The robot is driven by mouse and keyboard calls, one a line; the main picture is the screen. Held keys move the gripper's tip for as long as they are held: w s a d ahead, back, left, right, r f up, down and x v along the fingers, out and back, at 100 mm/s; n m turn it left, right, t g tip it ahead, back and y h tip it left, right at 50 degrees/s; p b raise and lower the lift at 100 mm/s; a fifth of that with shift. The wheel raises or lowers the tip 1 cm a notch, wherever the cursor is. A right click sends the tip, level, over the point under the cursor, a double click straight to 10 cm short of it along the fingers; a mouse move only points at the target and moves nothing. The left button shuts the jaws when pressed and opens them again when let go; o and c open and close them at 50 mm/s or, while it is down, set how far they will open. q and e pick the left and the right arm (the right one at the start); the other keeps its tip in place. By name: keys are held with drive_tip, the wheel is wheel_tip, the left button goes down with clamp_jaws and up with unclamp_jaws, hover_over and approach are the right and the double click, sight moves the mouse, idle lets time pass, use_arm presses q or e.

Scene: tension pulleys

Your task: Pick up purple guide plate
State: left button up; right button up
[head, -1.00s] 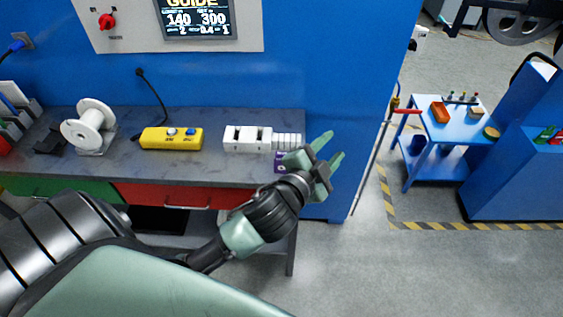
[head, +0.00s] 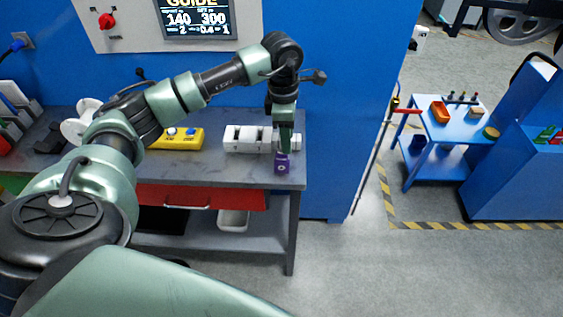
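The purple guide plate (head: 282,168) is a small purple block with a pale round mark. It sits at the right front corner of the grey workbench. My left gripper (head: 284,150) points straight down right above it, with its green fingers reaching the top of the plate. The fingers appear close together from this side, and I cannot tell whether they touch or grip the plate. My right gripper is not in view.
A white block with a ribbed cylinder (head: 247,139) stands just behind and left of the plate. A yellow button box (head: 186,138) and a white spool (head: 78,128) are farther left. A blue wall (head: 340,90) closes the back. A blue cart (head: 450,125) stands right.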

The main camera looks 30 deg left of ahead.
sight(282, 155)
use_arm(q)
drive_tip(key=shift+s+a+r+y, duration=0.15)
drive_tip(key=shift+a+y, duration=0.25)
drive_tip(key=shift+a, duration=0.5)
drive_tip(key=shift+a+f, duration=0.15)
drive_tip(key=shift+f, duration=0.15)
drive_tip(key=f+p, duration=0.1)
drive_tip(key=f, duration=0.1)
drive_tip(key=f+p, duration=0.1)
drive_tip(key=f, duration=0.1)
drive_tip(key=d+f+p, duration=0.1)
drive_tip(key=f+p, duration=0.1)
drive_tip(key=shift+s+f, duration=0.15)
drive_tip(key=shift+s, duration=0.1)
drive_tip(key=shift+w+f, duration=0.1)
drive_tip(key=shift+f, duration=0.25)
clamp_jaws()
